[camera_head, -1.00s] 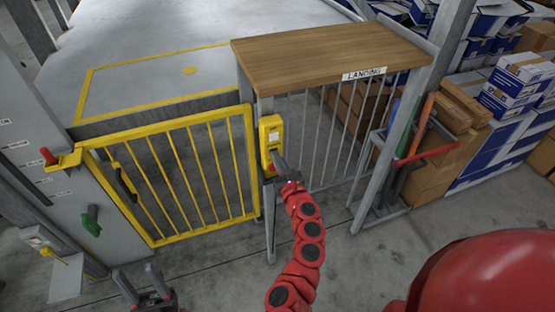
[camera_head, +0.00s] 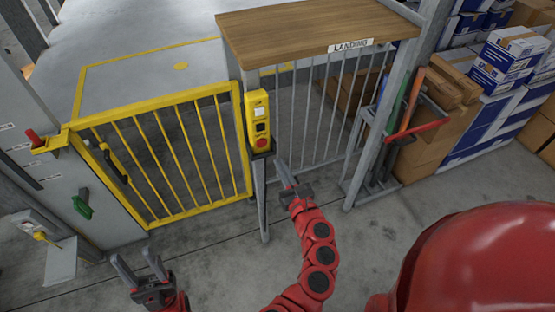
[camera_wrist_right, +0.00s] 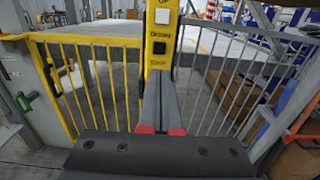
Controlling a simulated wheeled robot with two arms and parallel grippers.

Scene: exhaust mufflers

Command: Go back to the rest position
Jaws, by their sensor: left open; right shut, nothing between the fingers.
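My right gripper (camera_head: 285,172) is shut and empty. It hangs in front of the post below the yellow control box (camera_head: 258,121), apart from it in the head view. In the right wrist view my shut fingers (camera_wrist_right: 160,104) point toward the yellow control box (camera_wrist_right: 160,42), which carries a white and a black button; a red button shows in the head view. My left gripper (camera_head: 137,266) is open and empty at the lower left, above the floor.
A yellow barred gate (camera_head: 160,160) stands shut-looking left of the control box. A rack with coloured tools (camera_head: 400,130) and stacked boxes (camera_head: 505,60) stand at the right. Floor in front is clear.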

